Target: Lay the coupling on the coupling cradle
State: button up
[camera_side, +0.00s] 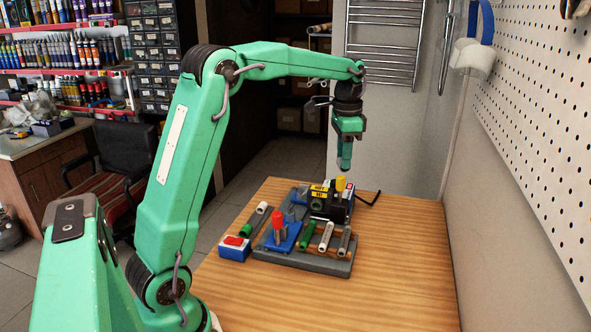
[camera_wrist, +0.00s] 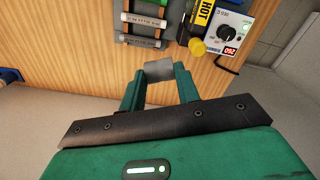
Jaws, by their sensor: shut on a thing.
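My gripper (camera_wrist: 158,82) is shut on a short grey piece, the coupling (camera_wrist: 158,69), held between the two green fingertips in the wrist view. In the side view my gripper (camera_side: 345,163) points down above the back of the bench fixture, clear of it, and the coupling is too small to make out there. A grey fixture board (camera_side: 300,260) on the table carries several short tubes on supports. I cannot tell for certain which support is the coupling cradle.
The table's front right is clear.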

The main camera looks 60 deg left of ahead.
jog(key=a+m, duration=0.2)
jog(key=a, duration=0.8)
jog(key=m, duration=0.3)
send_over(302, 194)
jog(key=f, duration=0.1)
notch_tip(302, 194, down, 9)
jog(key=shift+f, duration=0.15)
jog(key=shift+f, duration=2.9)
jog(key=shift+f, duration=0.15)
jog(key=o, duration=1)
